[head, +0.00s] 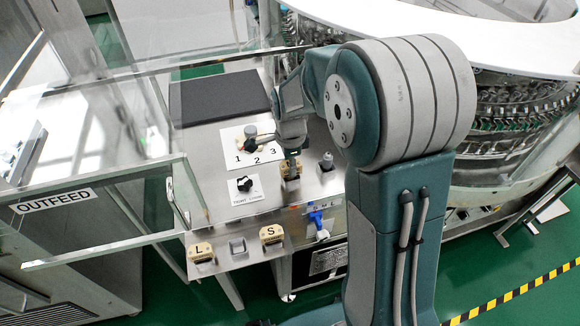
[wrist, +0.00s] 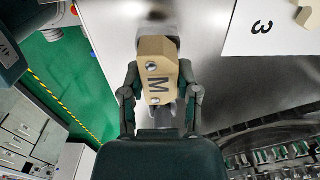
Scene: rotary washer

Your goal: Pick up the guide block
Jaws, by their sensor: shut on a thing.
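The guide block marked M (wrist: 158,70) is tan with two bolt heads, and fills the top middle of the wrist view. It also shows in the head view as a tan block (head: 291,171) over the steel table. My gripper (head: 290,158) is above it, with its fingers on both sides of the block in the wrist view (wrist: 160,78), shut on it. A grey rounded part shows beyond the block; I cannot tell whether the block touches it. Blocks L (head: 202,253) and S (head: 271,235) sit on the front ledge, with an empty grey holder (head: 237,247) between them.
A numbered 1-2-3 plate (head: 248,147) with a lever and a tight/loose knob (head: 245,185) lie left of my gripper. A grey post (head: 326,162) stands to the right. Clear panels (head: 95,210) are at left, the rotary washer (head: 520,110) at right.

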